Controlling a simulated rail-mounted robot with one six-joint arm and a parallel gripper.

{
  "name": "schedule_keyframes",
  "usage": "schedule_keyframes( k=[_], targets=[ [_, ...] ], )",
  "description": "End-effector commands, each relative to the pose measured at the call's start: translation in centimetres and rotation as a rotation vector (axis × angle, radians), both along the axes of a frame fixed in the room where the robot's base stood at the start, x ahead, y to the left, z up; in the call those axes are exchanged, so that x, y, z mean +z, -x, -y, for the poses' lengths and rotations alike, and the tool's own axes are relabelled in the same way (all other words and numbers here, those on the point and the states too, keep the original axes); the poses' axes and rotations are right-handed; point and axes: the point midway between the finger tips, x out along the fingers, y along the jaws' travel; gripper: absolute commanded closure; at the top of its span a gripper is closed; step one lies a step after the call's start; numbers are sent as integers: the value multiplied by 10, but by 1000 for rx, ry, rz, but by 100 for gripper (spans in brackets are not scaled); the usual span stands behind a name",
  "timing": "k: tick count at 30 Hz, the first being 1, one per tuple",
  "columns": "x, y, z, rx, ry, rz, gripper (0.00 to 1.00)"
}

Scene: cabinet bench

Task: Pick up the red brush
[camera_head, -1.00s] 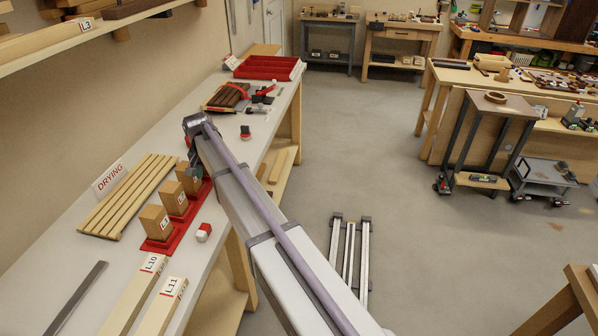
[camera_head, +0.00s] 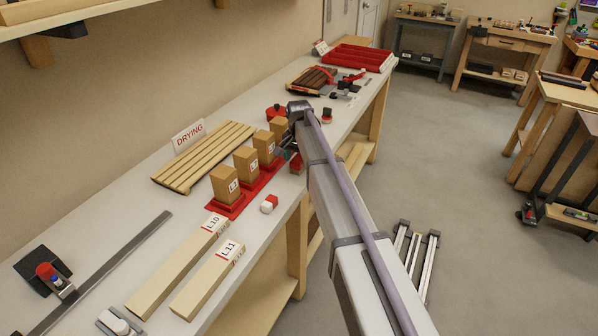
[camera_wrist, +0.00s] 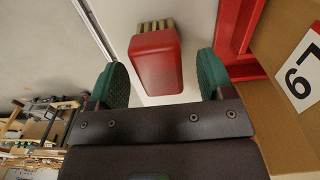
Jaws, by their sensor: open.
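The red brush (camera_wrist: 155,62) is a red block with tan bristles showing at its far end. It lies on the white bench top, between and just beyond the two green finger pads of my gripper (camera_wrist: 160,78) in the wrist view. The gripper is open, with a gap visible on each side of the brush. In the head view, my gripper (camera_head: 287,148) is low over the bench's right edge, beside the row of wooden blocks. A small red part of the brush (camera_head: 297,164) shows just below it; the rest is hidden by my arm.
Wooden blocks (camera_head: 246,163) stand on red bases close to my gripper; one labelled L9 (camera_wrist: 285,115) is at its right in the wrist view. A white-and-red piece (camera_head: 269,204), drying slats (camera_head: 203,155) and boards L10 (camera_head: 180,265) and L11 (camera_head: 207,282) lie nearby.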

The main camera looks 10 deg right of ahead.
Motion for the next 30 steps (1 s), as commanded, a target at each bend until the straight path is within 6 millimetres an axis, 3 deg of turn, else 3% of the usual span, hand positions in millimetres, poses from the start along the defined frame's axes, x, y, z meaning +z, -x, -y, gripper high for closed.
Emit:
schedule_keyframes(
  k=[1,3,10,27,30],
  targets=[
    [-22,0,0,0,0,0,26],
    [-31,0,0,0,0,0,26],
    [-27,0,0,0,0,0,26],
    [-27,0,0,0,0,0,79],
    [-27,0,0,0,0,0,80]
  ],
)
